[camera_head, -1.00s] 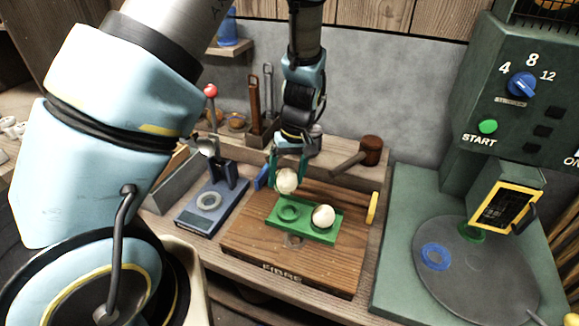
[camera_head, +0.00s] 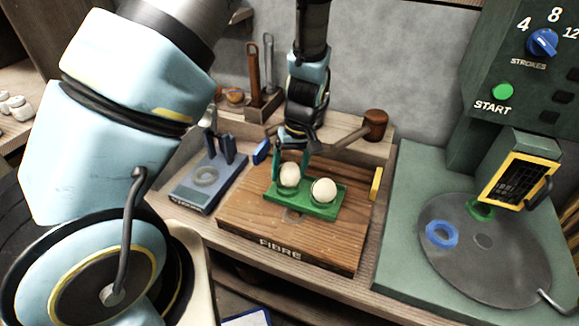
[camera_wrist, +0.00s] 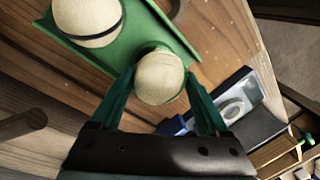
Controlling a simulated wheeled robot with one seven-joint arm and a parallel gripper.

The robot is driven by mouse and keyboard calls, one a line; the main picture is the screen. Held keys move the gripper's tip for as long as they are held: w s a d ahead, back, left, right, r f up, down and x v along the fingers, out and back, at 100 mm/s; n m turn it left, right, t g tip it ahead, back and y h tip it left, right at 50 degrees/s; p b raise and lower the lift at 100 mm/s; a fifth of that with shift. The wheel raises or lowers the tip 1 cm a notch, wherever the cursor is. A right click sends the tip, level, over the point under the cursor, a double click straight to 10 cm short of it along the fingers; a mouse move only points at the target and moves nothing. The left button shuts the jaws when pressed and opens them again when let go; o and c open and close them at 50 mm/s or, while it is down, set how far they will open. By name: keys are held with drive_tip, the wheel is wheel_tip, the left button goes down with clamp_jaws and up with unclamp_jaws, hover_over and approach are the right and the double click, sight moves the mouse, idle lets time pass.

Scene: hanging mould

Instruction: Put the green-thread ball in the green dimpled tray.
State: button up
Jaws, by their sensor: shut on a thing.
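My gripper (camera_head: 290,168) is shut on a pale cream ball (camera_head: 289,176), one finger on each side. In the wrist view this ball (camera_wrist: 160,76) shows a thin dark line; I cannot tell its thread colour. It is at the left dimple of the green dimpled tray (camera_head: 308,209), low and seemingly in it; the dimple is mostly hidden. A second pale ball (camera_head: 325,190) sits in the right dimple. In the wrist view this second ball (camera_wrist: 88,38) carries a dark blue-black band.
The tray lies on a wooden board (camera_head: 245,215) marked FIBRE. A blue-grey stand (camera_head: 205,183) is to the left, a mallet (camera_head: 374,124) behind. On the right stands a green machine (camera_head: 400,215) with a round plate (camera_head: 500,262) bearing a blue ring (camera_head: 441,234).

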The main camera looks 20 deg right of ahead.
drive_tip(key=shift+f, duration=0.45)
drive_tip(key=shift+f, duration=0.1)
drive_tip(key=o, duration=1.5)
drive_tip(key=shift+c, duration=0.2)
drive_tip(key=r, duration=0.3)
drive_tip(key=d+r+b, duration=0.1)
drive_tip(key=r, duration=0.6)
drive_tip(key=shift+d+r+b, duration=0.35)
drive_tip(key=shift+d+b, duration=0.05)
